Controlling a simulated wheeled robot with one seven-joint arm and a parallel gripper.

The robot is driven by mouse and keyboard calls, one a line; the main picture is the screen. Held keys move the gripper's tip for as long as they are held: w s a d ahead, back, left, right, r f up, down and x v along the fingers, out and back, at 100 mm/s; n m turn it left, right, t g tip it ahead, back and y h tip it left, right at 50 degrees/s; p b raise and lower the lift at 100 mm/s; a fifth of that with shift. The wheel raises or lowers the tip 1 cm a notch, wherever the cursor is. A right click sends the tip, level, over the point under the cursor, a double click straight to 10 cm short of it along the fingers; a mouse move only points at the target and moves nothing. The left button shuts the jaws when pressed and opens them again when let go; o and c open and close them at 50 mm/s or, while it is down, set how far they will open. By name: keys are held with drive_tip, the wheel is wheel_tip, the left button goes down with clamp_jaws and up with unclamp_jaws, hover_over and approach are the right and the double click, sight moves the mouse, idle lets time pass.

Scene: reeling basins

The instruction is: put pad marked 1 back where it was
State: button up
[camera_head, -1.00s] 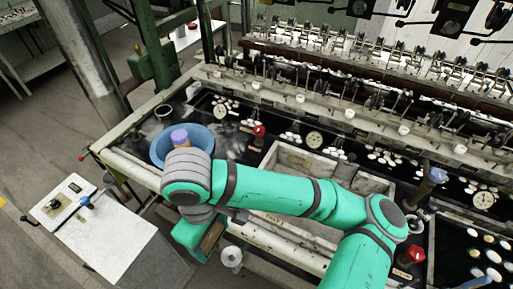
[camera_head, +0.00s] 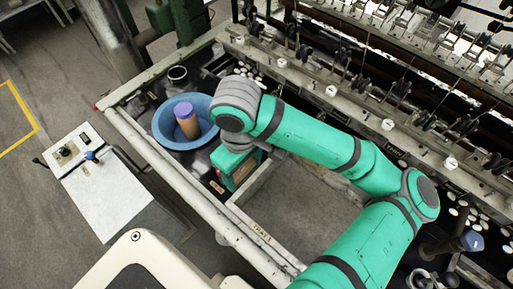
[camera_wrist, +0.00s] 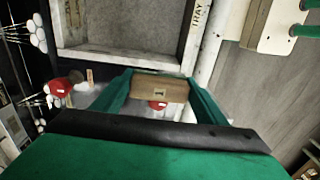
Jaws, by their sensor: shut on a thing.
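A brown block-shaped pad (camera_wrist: 172,89) is between the two teal fingers of my gripper (camera_wrist: 158,80) in the wrist view. The gripper is shut on it. In the head view my gripper (camera_head: 237,166) is just right of the blue bowl and beside the near-left corner of the grey tray (camera_head: 262,232); the wrist hides most of the fingers and the pad. In the wrist view the tray (camera_wrist: 135,57) lies beyond the pad.
A blue bowl (camera_head: 163,125) holds an orange and purple cylinder (camera_head: 187,122). Red knobs (camera_wrist: 60,87) show near the gripper in the wrist view, one partly behind the pad. A row of reeling fittings (camera_head: 332,91) stands behind. The tray floor looks empty.

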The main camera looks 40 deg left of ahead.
drive_tip(key=w+a+f, duration=0.2)
drive_tip(key=w+f, duration=0.1)
drive_tip(key=w+a+f, duration=0.1)
drive_tip(key=w+f, duration=0.2)
drive_tip(key=w, duration=0.1)
drive_tip(key=w+a+f, duration=0.2)
drive_tip(key=w+f, duration=0.1)
drive_tip(key=w, duration=0.1)
drive_tip(key=shift+a, duration=0.3)
drive_tip(key=f, duration=0.3)
drive_tip(key=shift+w+f, duration=0.1)
drive_tip(key=shift+w, duration=0.1)
drive_tip(key=shift+f, duration=0.15)
